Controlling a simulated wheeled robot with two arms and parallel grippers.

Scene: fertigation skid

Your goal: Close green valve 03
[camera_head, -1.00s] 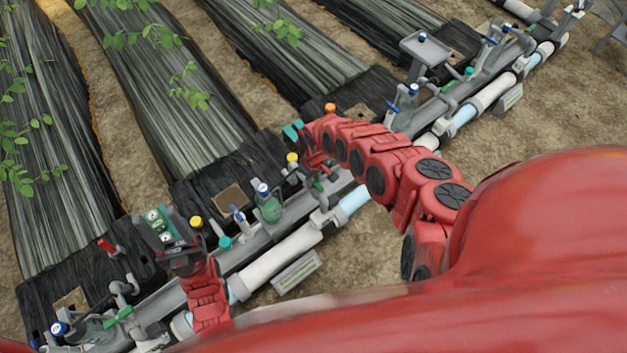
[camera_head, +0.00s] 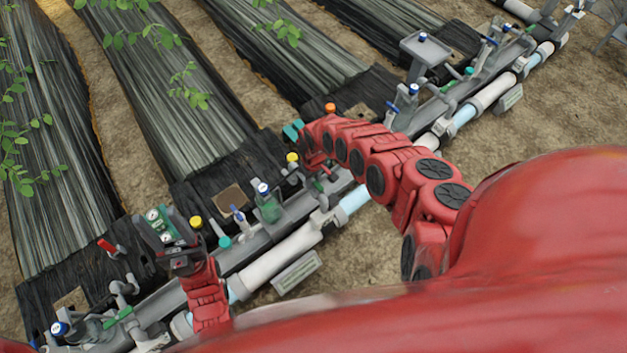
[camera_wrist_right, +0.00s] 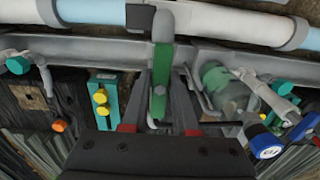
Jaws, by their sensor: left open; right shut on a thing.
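In the right wrist view, a green valve handle (camera_wrist_right: 159,82) stands upright in the picture under a grey pipe fitting. My right gripper (camera_wrist_right: 168,78) has its two fingers closed around this handle, one on each side. No number is legible on it. In the head view, the handle (camera_head: 318,185) is a small green patch beside the right gripper (camera_head: 313,170), largely hidden by my right arm. My left gripper (camera_head: 183,258) is open at the lower left, next to a green-faced box with round gauges (camera_head: 160,225); its fingertips are hard to make out.
A clear bottle-like filter (camera_wrist_right: 222,85) and a blue-capped knob (camera_wrist_right: 264,140) stand close right of the right gripper. A teal block with yellow knobs (camera_wrist_right: 105,97) is on its left. A white pipe (camera_head: 280,255) runs along the skid; bare soil lies in front.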

